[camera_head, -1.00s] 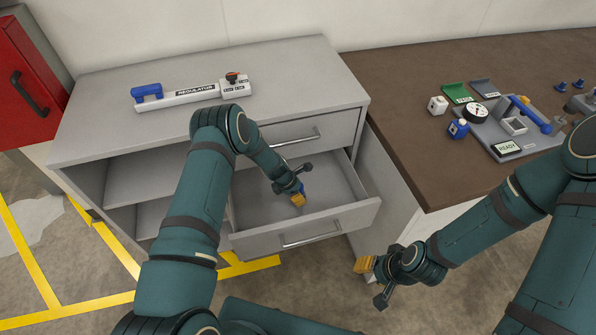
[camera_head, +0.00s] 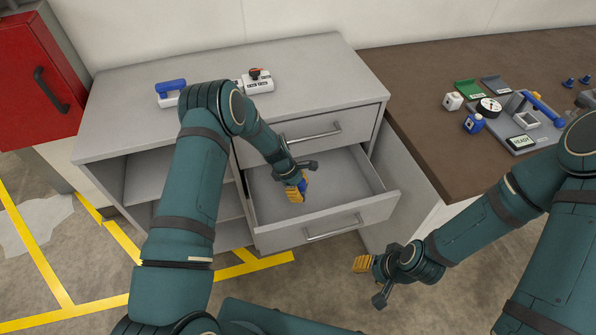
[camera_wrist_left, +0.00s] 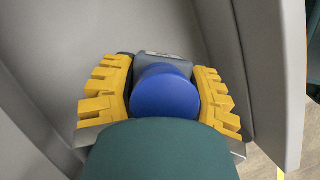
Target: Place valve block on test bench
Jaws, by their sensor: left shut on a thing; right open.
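My left gripper (camera_head: 296,193) is over the open drawer, its fingers pointing down. The left wrist view shows its yellow fingers on both sides of a grey block with a round blue knob (camera_wrist_left: 165,95), which looks like the valve block. It is shut on this block, and a bit of blue shows beside the fingers in the head view. My forearm hides part of the block. The brown-topped bench (camera_head: 425,140) stands at the right. My right gripper (camera_head: 362,264) is open and empty, low in front of the drawer cabinet and bench.
The open drawer (camera_head: 325,228) juts from a grey cabinet (camera_head: 300,65). A regulator tool (camera_head: 258,82) lies on the cabinet, partly behind my left arm. On the bench are a grey fixture with a READY plate (camera_head: 522,142), a gauge, and white and blue blocks. The bench's front left is clear.

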